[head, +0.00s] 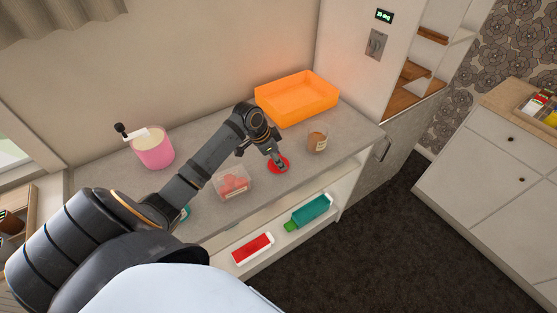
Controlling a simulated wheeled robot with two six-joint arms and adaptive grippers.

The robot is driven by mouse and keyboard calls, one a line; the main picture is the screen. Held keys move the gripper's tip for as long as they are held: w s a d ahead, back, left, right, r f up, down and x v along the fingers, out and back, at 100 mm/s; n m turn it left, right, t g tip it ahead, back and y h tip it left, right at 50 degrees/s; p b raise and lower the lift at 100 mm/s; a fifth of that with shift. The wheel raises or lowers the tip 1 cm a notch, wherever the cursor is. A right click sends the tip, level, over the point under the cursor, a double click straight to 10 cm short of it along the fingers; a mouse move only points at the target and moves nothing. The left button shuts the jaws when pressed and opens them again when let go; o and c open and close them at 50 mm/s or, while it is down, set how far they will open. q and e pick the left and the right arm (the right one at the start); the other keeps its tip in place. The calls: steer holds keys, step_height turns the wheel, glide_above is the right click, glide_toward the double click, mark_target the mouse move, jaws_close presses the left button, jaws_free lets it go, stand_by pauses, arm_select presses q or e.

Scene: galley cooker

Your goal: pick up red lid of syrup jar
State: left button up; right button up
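The red lid (286,165) is a small round disc on the grey counter, near its front edge. The syrup jar (317,141), a small jar with brown contents and a pale label, stands to the right of the lid, apart from it. My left gripper (280,162) points down at the lid, and its fingertips overlap the lid in the picture. Whether the fingers are closed on it or only above it is too small to tell. My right gripper is not in view.
A clear box with red contents (231,182) stands left of the lid. An orange tray (297,97) is behind it, and a pink pot (153,148) is at the far left. A teal bottle (309,212) and a red-and-white pack (252,249) lie on the shelf below.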

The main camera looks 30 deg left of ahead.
mark_target(275, 165)
arm_select(q)
steer(key=shift+r, duration=0.15)
jaws_close()
steer(key=v, duration=0.3)
steer(key=shift+s+r+b, duration=0.15)
steer(key=shift+r+b, duration=0.1)
steer(key=shift+b, duration=0.15)
steer(key=s+a+r+p, duration=0.1)
steer(key=s+r+p, duration=0.7)
steer(key=p, duration=1)
steer(key=s, duration=0.4)
steer(key=shift+s+a+r, duration=0.2)
steer(key=shift+s+r, duration=0.05)
steer(key=shift+r, duration=0.15)
